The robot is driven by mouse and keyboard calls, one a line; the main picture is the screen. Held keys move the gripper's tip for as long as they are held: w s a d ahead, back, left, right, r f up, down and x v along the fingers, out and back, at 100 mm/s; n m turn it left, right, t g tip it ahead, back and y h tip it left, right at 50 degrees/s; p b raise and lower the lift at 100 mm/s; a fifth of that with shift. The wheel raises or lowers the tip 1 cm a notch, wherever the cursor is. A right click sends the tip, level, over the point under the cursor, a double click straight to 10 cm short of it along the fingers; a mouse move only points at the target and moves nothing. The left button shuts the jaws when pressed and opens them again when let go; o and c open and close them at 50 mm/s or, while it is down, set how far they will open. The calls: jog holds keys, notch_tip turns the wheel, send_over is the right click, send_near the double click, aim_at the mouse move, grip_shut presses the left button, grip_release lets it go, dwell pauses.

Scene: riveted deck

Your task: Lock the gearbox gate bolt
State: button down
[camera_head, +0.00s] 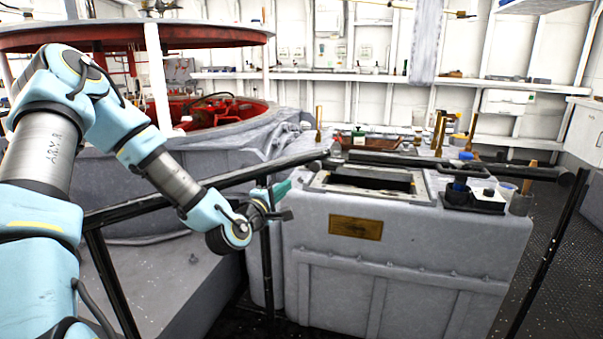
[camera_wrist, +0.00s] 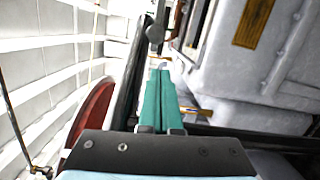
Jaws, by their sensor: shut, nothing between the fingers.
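My gripper (camera_head: 282,188) is shut and empty, its teal fingers together beside the black rail at the left of the grey gearbox housing. In the wrist view the gripper (camera_wrist: 160,72) points along a dark rail. A dark round knob (camera_wrist: 155,35) shows just past the fingertips, apart from them as far as I can tell. A small orange-yellow piece (camera_wrist: 190,108) shows right of the fingers. I cannot tell which of these belongs to the gate bolt, or whether the bolt is drawn or home.
The grey gearbox housing (camera_head: 410,250) carries a brass plate (camera_head: 355,228). A black tray with cups (camera_head: 470,197) and several brass-coloured upright pieces stand on its top. A large red ring (camera_head: 130,36) is behind my arm. Dark floor (camera_head: 560,270) lies clear at the right.

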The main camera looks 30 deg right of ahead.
aim_at(324, 164)
jog(key=shift+w+d+r+n+t, duration=0.15)
jog(key=shift+r+n+t, duration=0.15)
jog(key=p+x, duration=0.2)
jog(key=x, duration=0.8)
jog(key=s+d+b, duration=0.1)
jog(key=s+d, duration=0.2)
jog(key=d, duration=0.1)
jog(key=shift+s+d+b, duration=0.1)
jog(key=shift+s+b, duration=0.25)
jog(key=shift+s, duration=0.05)
dwell(0.3)
